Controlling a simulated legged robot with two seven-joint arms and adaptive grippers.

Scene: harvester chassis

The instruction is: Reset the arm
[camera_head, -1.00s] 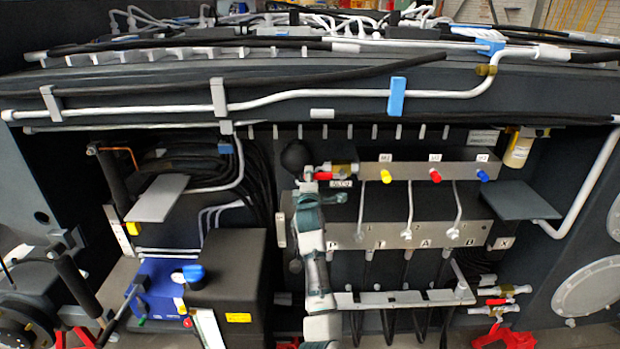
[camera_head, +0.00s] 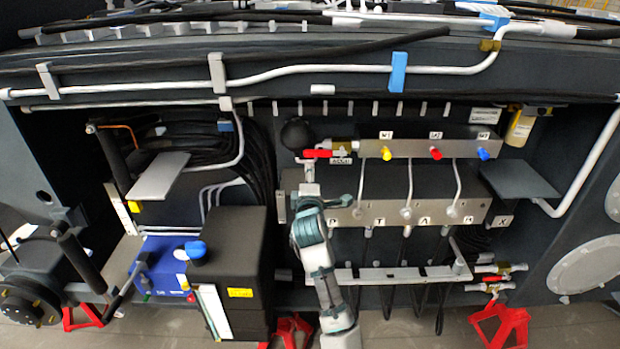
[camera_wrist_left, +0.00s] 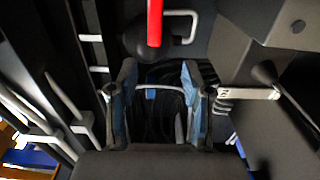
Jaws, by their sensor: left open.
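My left arm comes up from the bottom middle in the head view. Its left gripper (camera_head: 308,188) is in front of the harvester chassis, just below a red lever (camera_head: 316,154). In the left wrist view the gripper (camera_wrist_left: 158,80) is open, its two blue-grey fingers apart, with nothing held between them. The red lever (camera_wrist_left: 155,22) shows beyond the fingertips, in front of a dark round knob (camera_wrist_left: 133,42). My right gripper is in neither view.
Right of the arm is a metal manifold (camera_head: 415,148) with yellow, red and blue caps. A black box (camera_head: 235,255) and a blue unit (camera_head: 165,265) stand to the left. A flat grey plate (camera_head: 158,177) juts out at upper left. Red stands (camera_head: 500,325) are on the floor.

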